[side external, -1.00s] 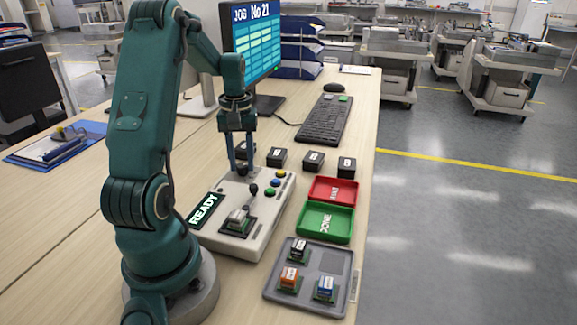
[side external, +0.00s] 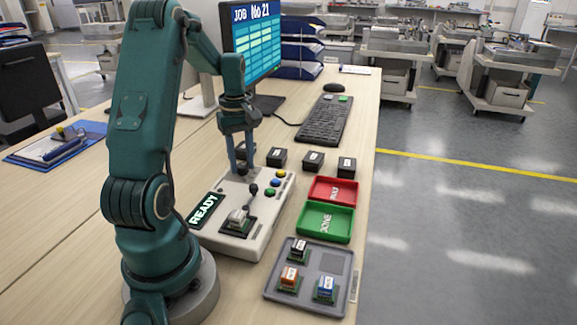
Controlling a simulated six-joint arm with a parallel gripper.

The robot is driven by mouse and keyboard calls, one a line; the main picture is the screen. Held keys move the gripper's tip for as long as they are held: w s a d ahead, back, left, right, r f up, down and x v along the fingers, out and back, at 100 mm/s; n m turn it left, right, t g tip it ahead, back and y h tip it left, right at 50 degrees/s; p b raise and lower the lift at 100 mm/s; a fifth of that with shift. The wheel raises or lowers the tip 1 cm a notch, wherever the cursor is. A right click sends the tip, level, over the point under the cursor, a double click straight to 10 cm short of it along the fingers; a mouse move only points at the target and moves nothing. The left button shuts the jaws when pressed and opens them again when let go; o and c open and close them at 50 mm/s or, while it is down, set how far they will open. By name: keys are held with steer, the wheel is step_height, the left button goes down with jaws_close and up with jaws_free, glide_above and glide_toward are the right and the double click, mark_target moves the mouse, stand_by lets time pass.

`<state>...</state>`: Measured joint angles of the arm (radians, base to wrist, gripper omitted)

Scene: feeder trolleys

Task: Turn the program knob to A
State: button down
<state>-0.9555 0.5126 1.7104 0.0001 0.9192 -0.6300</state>
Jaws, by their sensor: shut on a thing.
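The control box (side external: 228,238) stands on the bench with a lit READY sign (side external: 204,210) at its left edge. My gripper (side external: 243,168) points down over the far left part of the box. It is shut on the program knob (side external: 243,172), which is mostly hidden by the fingers, so its pointer and letter marks cannot be read. Nearer on the box are a small lever with a dark ball (side external: 253,189), a socket holding a chip-like part (side external: 238,218), and several coloured buttons (side external: 275,183).
A red tray (side external: 333,191) and a green DONE tray (side external: 325,222) lie right of the box. A grey tray (side external: 336,300) with several parts lies in front. Small black blocks (side external: 313,161) stand behind.

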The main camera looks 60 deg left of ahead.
mark_target(242, 165)
steer(key=shift+r, duration=0.1)
steer(key=c, duration=0.5)
jaws_free()
steer(key=shift+r, duration=2.55)
